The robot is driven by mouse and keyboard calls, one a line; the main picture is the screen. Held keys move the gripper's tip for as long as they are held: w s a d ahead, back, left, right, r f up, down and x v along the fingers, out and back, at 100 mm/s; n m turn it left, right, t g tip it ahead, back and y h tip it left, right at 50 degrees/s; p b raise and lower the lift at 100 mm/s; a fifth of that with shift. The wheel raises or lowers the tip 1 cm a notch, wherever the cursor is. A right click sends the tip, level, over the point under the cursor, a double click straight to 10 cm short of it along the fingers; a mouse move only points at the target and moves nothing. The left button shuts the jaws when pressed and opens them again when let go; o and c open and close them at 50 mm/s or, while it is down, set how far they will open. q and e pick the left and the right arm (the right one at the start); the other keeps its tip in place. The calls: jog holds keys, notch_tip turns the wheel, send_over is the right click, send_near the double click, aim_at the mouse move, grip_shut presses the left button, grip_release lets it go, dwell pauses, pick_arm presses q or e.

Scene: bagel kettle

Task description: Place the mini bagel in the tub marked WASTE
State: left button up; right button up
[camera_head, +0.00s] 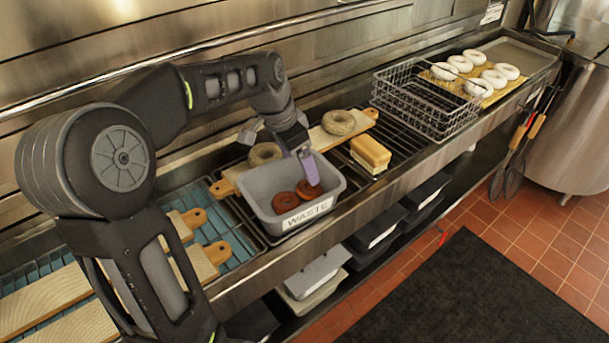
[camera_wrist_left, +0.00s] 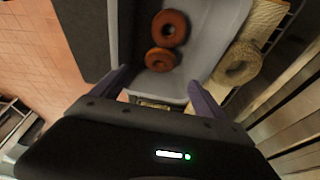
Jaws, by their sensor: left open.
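The grey tub marked WASTE (camera_head: 306,212) stands on the counter rack. Two small brown ring bagels lie inside it: one mini bagel (camera_head: 308,190) near the right and another (camera_head: 285,202) to its left. In the left wrist view they also show, the upper one (camera_wrist_left: 169,16) and the lower one (camera_wrist_left: 153,66), on the tub floor (camera_wrist_left: 205,30). My left gripper (camera_head: 310,176) is over the tub, its purple fingers spread apart with nothing between them. It also shows open in the left wrist view (camera_wrist_left: 160,82). My right gripper is not in view.
A wooden board (camera_head: 317,138) behind the tub carries two seeded bagels, one left (camera_head: 265,153) and one right (camera_head: 339,122). A yellow-and-white sponge-like block (camera_head: 370,153) and wire basket (camera_head: 425,103) stand to the right. White bagels (camera_head: 475,88) lie beyond. More boards (camera_head: 45,300) lie at left.

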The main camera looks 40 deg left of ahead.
pick_arm(q)
jog(key=v, duration=0.5)
jog(key=shift+r, duration=0.1)
dwell(1.6)
